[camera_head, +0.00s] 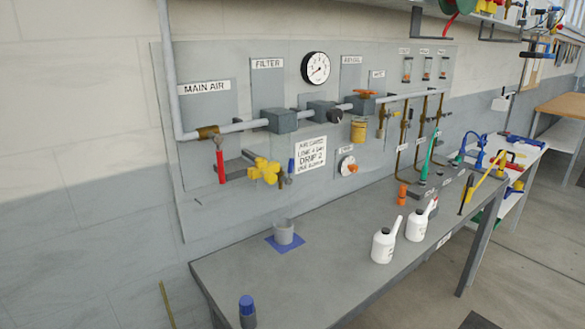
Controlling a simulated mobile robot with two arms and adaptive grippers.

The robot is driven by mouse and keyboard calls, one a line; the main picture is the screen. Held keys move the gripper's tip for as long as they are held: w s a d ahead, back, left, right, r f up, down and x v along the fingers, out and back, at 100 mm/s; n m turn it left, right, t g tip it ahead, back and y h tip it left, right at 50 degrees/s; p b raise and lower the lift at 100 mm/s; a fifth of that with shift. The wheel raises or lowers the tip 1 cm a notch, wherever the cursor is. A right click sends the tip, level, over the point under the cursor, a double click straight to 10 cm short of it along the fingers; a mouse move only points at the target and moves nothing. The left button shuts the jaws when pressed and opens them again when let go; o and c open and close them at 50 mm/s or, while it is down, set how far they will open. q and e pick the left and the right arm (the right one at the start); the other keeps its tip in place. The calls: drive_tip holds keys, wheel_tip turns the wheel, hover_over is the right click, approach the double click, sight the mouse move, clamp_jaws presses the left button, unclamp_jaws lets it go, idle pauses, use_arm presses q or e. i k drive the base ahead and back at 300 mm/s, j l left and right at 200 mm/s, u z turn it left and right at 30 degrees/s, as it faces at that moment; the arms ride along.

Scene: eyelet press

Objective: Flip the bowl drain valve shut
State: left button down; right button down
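A small valve with an upright blue lever (291,166) sits on the panel, below the filter block (280,120) and just right of a yellow fitting (265,171). It looks like the bowl drain valve, but no readable label confirms this. Its fine position is too small to tell. A grey cup (284,232) stands below it on a blue mat (270,240). Neither of my grippers shows in the head view.
A red-handled lever (220,160) hangs under MAIN AIR, left of the yellow fitting. Two white bottles (384,246) (417,225) stand on the grey bench (335,228). A blue-capped item (247,308) stands at the near left bench end. The bench front between them is clear.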

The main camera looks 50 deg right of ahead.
sight(288, 181)
drive_tip(key=k+l, duration=0.2)
drive_tip(key=l, duration=0.15)
drive_tip(key=k+l, duration=0.2)
drive_tip(key=l, duration=0.15)
drive_tip(key=k+l, duration=0.2)
drive_tip(key=l, duration=0.15)
drive_tip(key=k+l, duration=0.2)
drive_tip(key=l, duration=0.15)
